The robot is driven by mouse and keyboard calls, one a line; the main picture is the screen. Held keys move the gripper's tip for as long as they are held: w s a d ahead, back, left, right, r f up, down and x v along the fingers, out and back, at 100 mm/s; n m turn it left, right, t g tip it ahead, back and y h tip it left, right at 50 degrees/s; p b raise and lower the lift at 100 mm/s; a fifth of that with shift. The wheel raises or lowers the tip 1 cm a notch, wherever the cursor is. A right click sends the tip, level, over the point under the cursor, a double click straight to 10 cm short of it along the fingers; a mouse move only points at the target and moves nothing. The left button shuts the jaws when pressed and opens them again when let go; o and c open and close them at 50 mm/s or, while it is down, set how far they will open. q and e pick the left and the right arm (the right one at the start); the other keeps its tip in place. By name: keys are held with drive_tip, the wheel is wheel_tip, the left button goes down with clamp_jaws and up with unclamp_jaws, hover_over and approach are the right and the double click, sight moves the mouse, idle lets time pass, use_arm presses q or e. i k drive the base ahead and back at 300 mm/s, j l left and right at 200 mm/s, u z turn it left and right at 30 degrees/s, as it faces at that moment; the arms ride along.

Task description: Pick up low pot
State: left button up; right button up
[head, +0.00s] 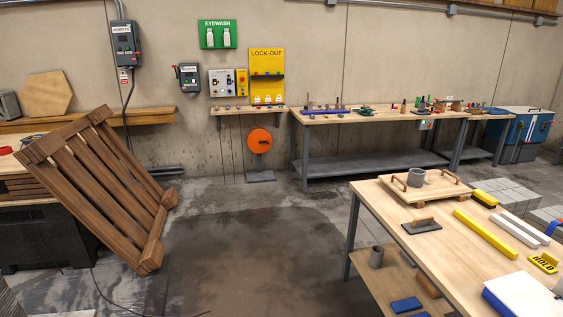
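A grey cylindrical pot (376,257) stands upright on the lower wooden shelf (372,290) of the near right table. A second grey pot (416,178) stands higher up, on a wooden tray (441,187) with handles on that table's top. Neither of my grippers is in view.
The near table's top (472,262) also holds a trowel (421,226), a yellow bar (485,233) and a white block. Blue pads (407,305) lie on the lower shelf. A wooden pallet (100,185) leans at left. The middle floor (255,260) is clear.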

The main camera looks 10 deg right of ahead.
sight(416, 178)
drive_tip(key=i+z, duration=0.2)
drive_tip(key=i, duration=0.25)
drive_tip(key=i+z, duration=0.15)
drive_tip(key=i, duration=0.3)
drive_tip(key=i+j+z, duration=0.2)
drive_tip(key=i, duration=0.25)
drive_tip(key=i+z, duration=0.15)
drive_tip(key=i, duration=0.35)
drive_tip(key=i+j+z, duration=0.2)
drive_tip(key=i+j, duration=0.1)
drive_tip(key=i, duration=0.1)
